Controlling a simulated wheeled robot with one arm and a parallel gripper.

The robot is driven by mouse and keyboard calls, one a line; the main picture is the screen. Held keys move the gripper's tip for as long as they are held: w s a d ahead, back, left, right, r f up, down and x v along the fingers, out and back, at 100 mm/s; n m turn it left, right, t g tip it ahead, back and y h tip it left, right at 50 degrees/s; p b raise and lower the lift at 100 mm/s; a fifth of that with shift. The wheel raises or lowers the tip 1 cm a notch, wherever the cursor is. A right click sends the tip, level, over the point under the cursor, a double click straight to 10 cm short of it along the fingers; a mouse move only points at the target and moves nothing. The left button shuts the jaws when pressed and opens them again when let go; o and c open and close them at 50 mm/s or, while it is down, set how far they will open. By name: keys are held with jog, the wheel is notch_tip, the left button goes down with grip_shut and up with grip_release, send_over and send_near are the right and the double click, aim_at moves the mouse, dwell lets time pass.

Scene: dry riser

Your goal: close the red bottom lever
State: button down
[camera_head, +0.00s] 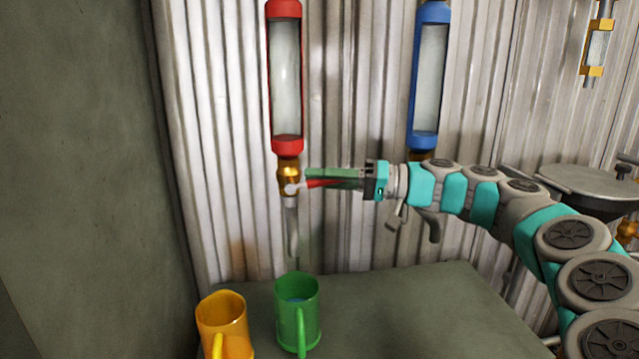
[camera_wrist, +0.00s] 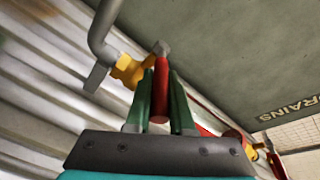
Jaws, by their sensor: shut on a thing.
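The red bottom lever (camera_head: 316,184) sticks out to the right, about level, from the brass valve (camera_head: 289,176) under the red-capped sight tube (camera_head: 287,75). My gripper (camera_head: 310,178) reaches in from the right with its green fingers along the lever. In the wrist view, the red lever (camera_wrist: 160,88) lies between the two green fingers of my gripper (camera_wrist: 161,80), which are shut on it. The valve's brass body (camera_wrist: 127,71) shows just beyond the fingertips. The part of the lever deep between the fingers is partly hidden.
A grey spout (camera_head: 293,228) hangs below the valve, above a green mug (camera_head: 298,315). An orange mug (camera_head: 222,318) stands left of it on the dark table (camera_head: 400,310). A blue-capped tube (camera_head: 428,80) hangs behind my arm. A dark wall (camera_head: 80,150) closes the left.

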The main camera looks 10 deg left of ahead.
jog(key=shift+f, duration=0.2)
dwell(0.4)
jog(key=c, duration=0.8)
grip_release()
jog(key=shift+w+d+f, duration=0.1)
jog(key=shift+d, duration=1.85)
jog(key=shift+d+f, duration=0.1)
jog(key=shift+d, duration=1.85)
jog(key=shift+c, duration=0.2)
